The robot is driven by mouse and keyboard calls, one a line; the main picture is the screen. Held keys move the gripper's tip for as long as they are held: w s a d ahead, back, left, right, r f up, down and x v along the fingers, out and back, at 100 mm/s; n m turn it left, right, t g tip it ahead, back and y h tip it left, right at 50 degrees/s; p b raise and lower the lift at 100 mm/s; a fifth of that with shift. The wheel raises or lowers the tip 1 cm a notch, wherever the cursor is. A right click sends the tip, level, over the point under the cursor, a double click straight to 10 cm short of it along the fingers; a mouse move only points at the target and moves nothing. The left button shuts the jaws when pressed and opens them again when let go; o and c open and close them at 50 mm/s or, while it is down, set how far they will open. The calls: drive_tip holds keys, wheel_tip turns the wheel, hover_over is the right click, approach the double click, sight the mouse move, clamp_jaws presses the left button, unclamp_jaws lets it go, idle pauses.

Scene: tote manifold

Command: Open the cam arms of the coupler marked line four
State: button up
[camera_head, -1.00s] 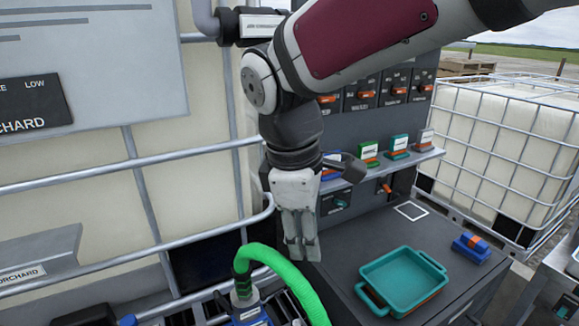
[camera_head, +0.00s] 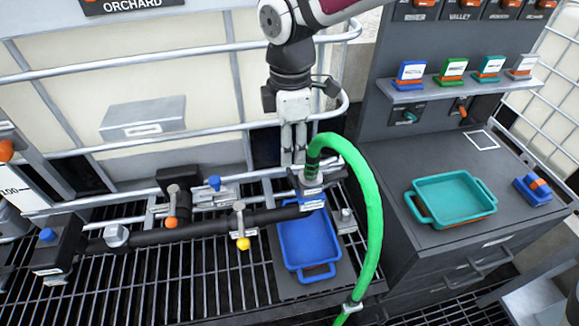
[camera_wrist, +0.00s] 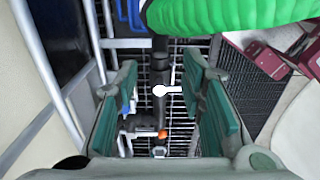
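A coupler (camera_head: 310,188) with a small white label joins the end of the green hose (camera_head: 372,225) to the dark manifold pipe (camera_head: 215,222). The label is too small to read, and I cannot make out the cam arms or how they stand. My gripper (camera_head: 293,158) points down just behind and to the left of the hose end. In the wrist view my gripper (camera_wrist: 166,105) is open, with two green-padded fingers wide apart and nothing held between them. The green hose (camera_wrist: 230,12) crosses the top of that view.
A blue tray (camera_head: 318,274) lies below the coupler on the grating. Valves with orange, yellow and blue knobs line the pipe to the left. A metal rail (camera_head: 200,134) runs behind. A teal tray (camera_head: 455,221) sits on the cabinet at right.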

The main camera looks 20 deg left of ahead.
sight(290, 169)
wheel_tip(290, 169, down, 7)
drive_tip(key=shift+f+p, duration=0.1)
drive_tip(key=shift+p, duration=0.35)
drive_tip(key=shift+c, duration=0.3)
clamp_jaws()
